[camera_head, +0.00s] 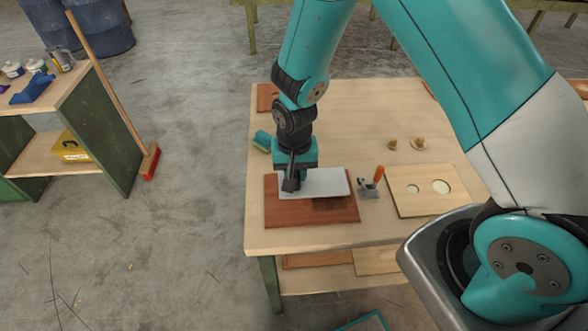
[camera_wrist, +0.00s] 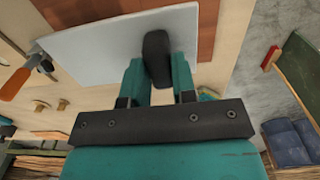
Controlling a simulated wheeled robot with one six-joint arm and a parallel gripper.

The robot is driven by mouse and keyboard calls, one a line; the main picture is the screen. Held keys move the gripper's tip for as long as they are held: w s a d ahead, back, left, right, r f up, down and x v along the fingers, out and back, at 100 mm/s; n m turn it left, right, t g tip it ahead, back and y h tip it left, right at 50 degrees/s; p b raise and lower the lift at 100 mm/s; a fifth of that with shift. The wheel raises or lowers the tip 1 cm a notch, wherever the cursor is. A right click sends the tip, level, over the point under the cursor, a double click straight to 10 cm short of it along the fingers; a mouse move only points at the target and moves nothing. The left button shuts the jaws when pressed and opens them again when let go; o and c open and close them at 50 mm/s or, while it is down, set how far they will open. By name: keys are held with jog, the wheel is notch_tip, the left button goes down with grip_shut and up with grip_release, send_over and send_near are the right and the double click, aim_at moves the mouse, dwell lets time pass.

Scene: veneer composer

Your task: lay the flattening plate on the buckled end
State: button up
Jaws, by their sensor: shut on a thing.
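My gripper (camera_head: 292,176) is shut on the dark handle (camera_wrist: 157,58) of a flat, light grey flattening plate (camera_head: 322,182). The plate also shows in the wrist view (camera_wrist: 95,55), stretching out to the left of the fingers. In the head view the plate is over the far part of a reddish-brown veneer sheet (camera_head: 290,215) on the table. A dark shadow on the sheet below the plate's right part suggests a gap between them. The sheet also shows in the wrist view (camera_wrist: 208,28). The plate hides part of the sheet, and I cannot make out a buckle.
On the table (camera_head: 340,110), a clamp-like tool with an orange handle (camera_head: 378,175) stands just right of the plate. Beyond it lies a pale board with two round holes (camera_head: 425,203). A green-blue block (camera_head: 262,141) lies behind the sheet. The table's front edge is close.

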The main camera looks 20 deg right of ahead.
aim_at(307, 182)
notch_tip(307, 182, down, 4)
jog(key=shift+r+b, duration=0.1)
jog(key=shift+b, duration=1.1)
jog(key=shift+s+d, duration=0.25)
jog(key=shift+d, duration=0.45)
jog(key=shift+s+d, duration=0.2)
jog(key=shift+d, duration=0.5)
jog(key=shift+f+b, duration=0.35)
jog(key=shift+f, duration=0.4)
jog(key=o, duration=1)
jog(key=shift+r+p, duration=2.8)
jog(key=shift+r, duration=0.75)
